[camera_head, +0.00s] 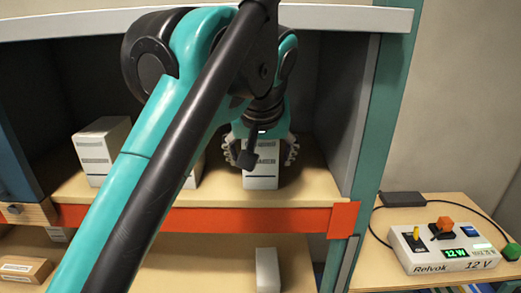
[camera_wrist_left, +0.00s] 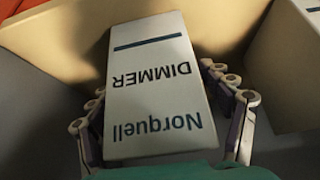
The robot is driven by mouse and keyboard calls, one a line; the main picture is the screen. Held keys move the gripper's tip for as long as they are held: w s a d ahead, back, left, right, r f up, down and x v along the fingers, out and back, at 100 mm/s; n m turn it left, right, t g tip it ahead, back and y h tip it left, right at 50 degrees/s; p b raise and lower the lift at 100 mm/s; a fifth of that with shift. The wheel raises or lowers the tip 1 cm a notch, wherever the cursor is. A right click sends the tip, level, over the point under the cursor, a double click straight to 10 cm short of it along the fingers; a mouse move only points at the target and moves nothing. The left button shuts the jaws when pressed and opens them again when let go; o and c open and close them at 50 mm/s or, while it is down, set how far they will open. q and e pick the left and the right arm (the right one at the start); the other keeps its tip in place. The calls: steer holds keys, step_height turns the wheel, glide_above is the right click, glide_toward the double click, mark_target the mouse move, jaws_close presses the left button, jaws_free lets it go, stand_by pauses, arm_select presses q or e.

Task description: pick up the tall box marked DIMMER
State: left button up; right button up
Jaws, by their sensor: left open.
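The tall white box marked DIMMER (camera_wrist_left: 155,85) fills the middle of the left wrist view, its "Norquell DIMMER" lettering upside down. In the head view the box (camera_head: 261,178) stands on the upper shelf near its right end, partly hidden by my gripper. My left gripper (camera_head: 260,155) is open, with one finger on each side of the box. In the left wrist view the fingers of the gripper (camera_wrist_left: 165,125) flank the box; whether they touch it I cannot tell. My right gripper is not in view.
Another white box (camera_head: 101,150) stands left on the wooden shelf (camera_head: 310,187), which has an orange front strip (camera_head: 270,219). A grey side panel (camera_head: 360,115) is close right of my gripper. A white box (camera_head: 267,270) stands below. A console (camera_head: 445,248) sits at right.

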arm_select(q)
steer(key=c, duration=1.2)
steer(key=shift+r, duration=0.15)
